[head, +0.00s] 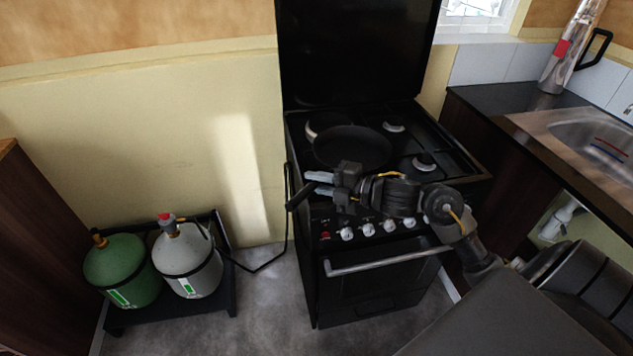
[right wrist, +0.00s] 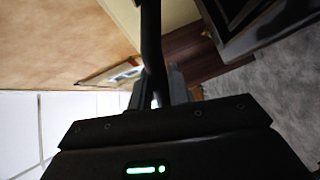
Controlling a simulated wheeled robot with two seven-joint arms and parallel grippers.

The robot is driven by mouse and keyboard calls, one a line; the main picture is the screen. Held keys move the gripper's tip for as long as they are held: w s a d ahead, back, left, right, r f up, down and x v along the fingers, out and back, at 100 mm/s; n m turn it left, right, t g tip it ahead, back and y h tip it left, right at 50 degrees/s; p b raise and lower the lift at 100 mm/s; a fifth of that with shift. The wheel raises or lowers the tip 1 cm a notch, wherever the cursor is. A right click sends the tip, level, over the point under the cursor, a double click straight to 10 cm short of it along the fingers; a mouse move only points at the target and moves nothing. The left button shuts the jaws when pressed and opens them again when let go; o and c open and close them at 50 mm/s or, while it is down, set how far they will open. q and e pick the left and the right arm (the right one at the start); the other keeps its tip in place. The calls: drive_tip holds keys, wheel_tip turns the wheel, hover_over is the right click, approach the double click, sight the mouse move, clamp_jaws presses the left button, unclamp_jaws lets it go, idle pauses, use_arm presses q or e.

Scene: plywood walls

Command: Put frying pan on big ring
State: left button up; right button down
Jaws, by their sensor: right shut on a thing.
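The black frying pan (head: 352,148) is over the left side of the stove's hob (head: 462,168). Its dark handle (head: 299,196) points toward the front left. My right gripper (head: 318,183) is shut on the handle; in the right wrist view the handle (right wrist: 152,45) runs between the fingers (right wrist: 155,90). A large burner ring (head: 318,128) at the back left shows partly behind the pan. Smaller burners show at the back right (head: 393,127) and front right (head: 424,163). The front left of the hob is hidden. I cannot tell whether the pan touches the hob. My left gripper is out of view.
The stove's raised black lid (head: 355,50) stands behind the hob. Knobs (head: 368,230) and an oven handle (head: 385,262) are below. A sink (head: 595,135) is at right. Green (head: 122,270) and grey (head: 188,260) gas cylinders stand at lower left.

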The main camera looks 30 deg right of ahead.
use_arm(q)
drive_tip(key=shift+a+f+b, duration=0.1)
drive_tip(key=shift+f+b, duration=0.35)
drive_tip(key=shift+b, duration=0.05)
use_arm(e)
drive_tip(key=shift+f, duration=0.45)
drive_tip(key=c, duration=1.2)
unclamp_jaws()
drive_tip(key=shift+c, duration=0.2)
drive_tip(key=shift+f, duration=0.15)
drive_tip(key=shift+s+d, duration=0.2)
drive_tip(key=shift+s, duration=0.15)
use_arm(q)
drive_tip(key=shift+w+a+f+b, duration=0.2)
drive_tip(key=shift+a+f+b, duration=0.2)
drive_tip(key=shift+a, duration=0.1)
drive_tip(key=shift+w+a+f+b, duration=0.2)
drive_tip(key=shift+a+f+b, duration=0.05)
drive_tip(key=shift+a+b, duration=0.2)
use_arm(e)
drive_tip(key=v, duration=1)
drive_tip(key=shift+r, duration=0.25)
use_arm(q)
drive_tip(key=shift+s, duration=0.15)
use_arm(e)
drive_tip(key=shift+f, duration=0.1)
